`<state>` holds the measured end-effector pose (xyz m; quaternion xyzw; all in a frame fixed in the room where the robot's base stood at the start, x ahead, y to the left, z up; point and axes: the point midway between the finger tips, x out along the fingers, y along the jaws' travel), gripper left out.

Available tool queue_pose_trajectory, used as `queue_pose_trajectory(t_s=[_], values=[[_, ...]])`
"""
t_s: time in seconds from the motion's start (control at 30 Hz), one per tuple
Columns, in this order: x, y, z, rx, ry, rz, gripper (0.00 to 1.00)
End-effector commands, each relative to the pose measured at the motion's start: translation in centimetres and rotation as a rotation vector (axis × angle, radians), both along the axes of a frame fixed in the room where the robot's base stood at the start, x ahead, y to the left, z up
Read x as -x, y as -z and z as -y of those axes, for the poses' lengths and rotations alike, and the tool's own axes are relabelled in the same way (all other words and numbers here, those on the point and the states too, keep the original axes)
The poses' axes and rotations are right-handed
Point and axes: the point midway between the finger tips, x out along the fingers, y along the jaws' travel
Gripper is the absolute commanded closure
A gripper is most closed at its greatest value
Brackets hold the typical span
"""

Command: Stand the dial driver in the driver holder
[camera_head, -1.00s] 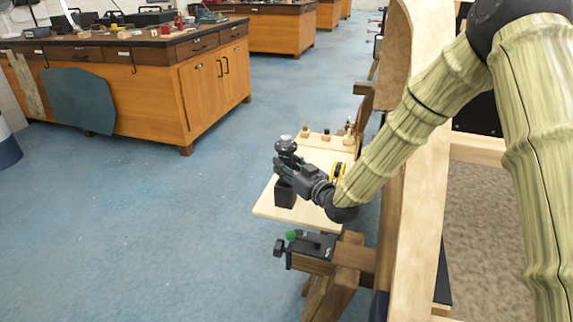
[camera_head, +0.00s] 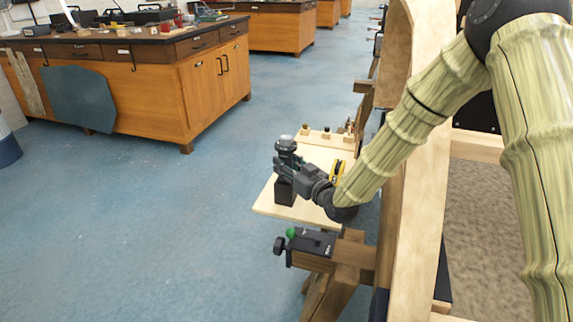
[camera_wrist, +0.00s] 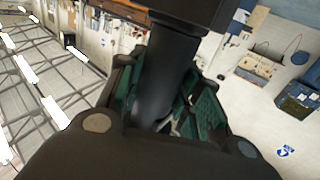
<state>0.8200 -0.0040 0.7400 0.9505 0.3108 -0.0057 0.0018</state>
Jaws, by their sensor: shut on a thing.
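The dial driver (camera_head: 286,144) is dark with a grey round top and stands about upright in my gripper (camera_head: 284,166). In the wrist view the green-lined fingers of my gripper (camera_wrist: 165,92) are shut around the driver's dark shaft (camera_wrist: 158,72). A black block (camera_head: 285,193), which looks like the driver holder, stands on a light wooden board directly below my gripper. The fingers hide the driver's lower end, so I cannot tell whether it is inside the block or just above it.
The light board (camera_head: 267,208) carries several small items along its back edge and a yellow-and-black object (camera_head: 337,172) beside my wrist. A vise-like clamp (camera_head: 312,243) with a green knob sits in front. A tall wooden frame (camera_head: 415,210) stands right of the board. Floor on the left is clear.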

Motion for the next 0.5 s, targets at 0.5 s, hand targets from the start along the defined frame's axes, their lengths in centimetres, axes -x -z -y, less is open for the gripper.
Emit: queue_pose_trajectory(t_s=[0.5], values=[[-0.04, 0.36, -0.02, -0.001, 0.000, 0.003, 0.96]])
